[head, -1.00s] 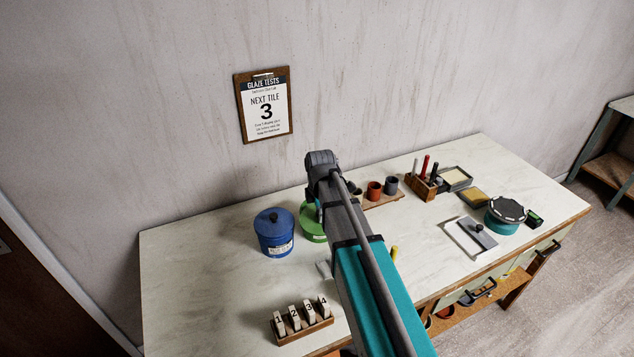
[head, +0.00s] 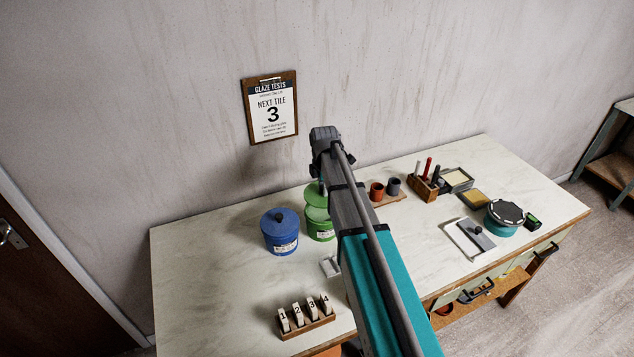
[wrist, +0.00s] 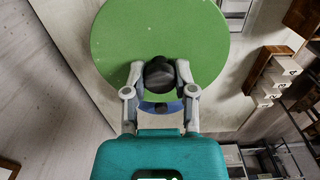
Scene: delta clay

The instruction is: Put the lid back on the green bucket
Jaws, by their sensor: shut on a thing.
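The green lid (head: 315,193) hangs over the green bucket (head: 322,231), close above its top; the arm hides part of both. In the wrist view, the round green lid (wrist: 110,40) has a dark knob (wrist: 158,74) at its middle. My gripper (wrist: 159,80) is shut on that knob. From the head, my gripper is mostly hidden behind my arm. The lid hides the green bucket in the wrist view, so I cannot tell there how well the two line up.
A blue bucket (head: 280,238) with its own lid stands close left of the green bucket. A rack of numbered tiles (head: 306,326) is at the front. Small cups (head: 393,187), a tool block (head: 423,187) and a teal tub (head: 503,219) stand to the right. The left tabletop is clear.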

